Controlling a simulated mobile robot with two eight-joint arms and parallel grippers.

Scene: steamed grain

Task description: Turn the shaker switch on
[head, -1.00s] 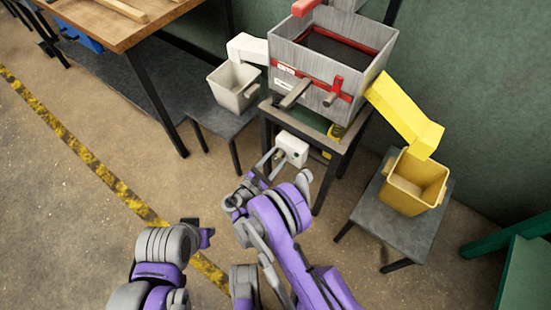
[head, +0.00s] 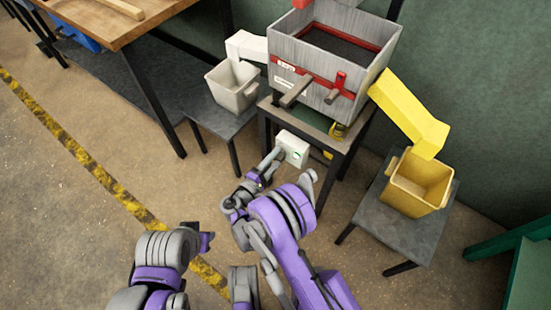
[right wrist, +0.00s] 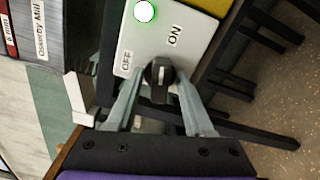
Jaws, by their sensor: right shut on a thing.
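The shaker switch is a white box (head: 292,148) on the front of the shaker's stand, below the shaker (head: 335,55). In the right wrist view the box (right wrist: 192,50) has OFF and ON labels, a black knob (right wrist: 158,74) and a round light (right wrist: 144,11) glowing with a green ring. My right gripper (head: 275,156) is at the box front. In the right wrist view its two fingers (right wrist: 159,85) are shut on the knob, one on each side.
A pale bin (head: 232,88) stands on a low table left of the shaker. A yellow bin (head: 418,185) stands on a small table at the right, under a yellow chute (head: 408,112). A wooden table (head: 120,25) is at the upper left. The floor at left is clear.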

